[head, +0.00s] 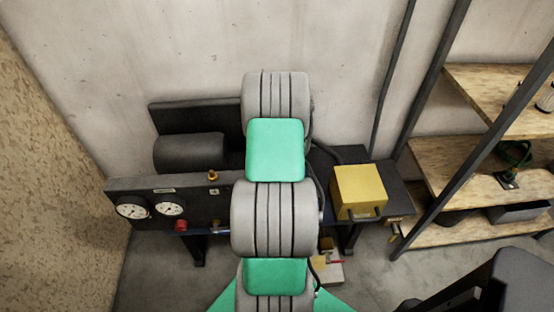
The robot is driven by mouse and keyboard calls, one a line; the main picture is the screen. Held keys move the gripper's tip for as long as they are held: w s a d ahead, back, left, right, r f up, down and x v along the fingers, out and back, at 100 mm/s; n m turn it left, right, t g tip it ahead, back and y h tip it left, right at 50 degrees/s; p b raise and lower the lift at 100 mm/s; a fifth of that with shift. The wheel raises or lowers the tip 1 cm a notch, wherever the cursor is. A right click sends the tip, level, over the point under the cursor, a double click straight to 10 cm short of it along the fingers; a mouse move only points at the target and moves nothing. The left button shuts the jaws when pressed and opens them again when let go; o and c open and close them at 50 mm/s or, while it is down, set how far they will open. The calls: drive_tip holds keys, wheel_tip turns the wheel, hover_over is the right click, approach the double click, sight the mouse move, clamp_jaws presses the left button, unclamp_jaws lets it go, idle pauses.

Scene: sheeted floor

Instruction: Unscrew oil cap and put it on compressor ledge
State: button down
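The compressor stands against the back wall in the head view, with a dark cylindrical tank (189,153) and a dark front panel (150,188) bearing two round white gauges (132,206). A small brass-coloured fitting (213,176) sticks up at the panel's top edge. A small red knob (181,225) is low on the panel. I cannot tell which part, if any, is the oil cap, nor pick out the ledge for sure. My grey and green arm covers the middle of the compressor. My gripper does not show.
A yellow box (358,192) sits on the dark bench (397,196) right of my arm. Wooden shelves (470,192) with dark metal posts stand at the right, holding several items. A pale object (330,272) with a red part lies low beside my arm. Bare floor (160,270) shows at lower left.

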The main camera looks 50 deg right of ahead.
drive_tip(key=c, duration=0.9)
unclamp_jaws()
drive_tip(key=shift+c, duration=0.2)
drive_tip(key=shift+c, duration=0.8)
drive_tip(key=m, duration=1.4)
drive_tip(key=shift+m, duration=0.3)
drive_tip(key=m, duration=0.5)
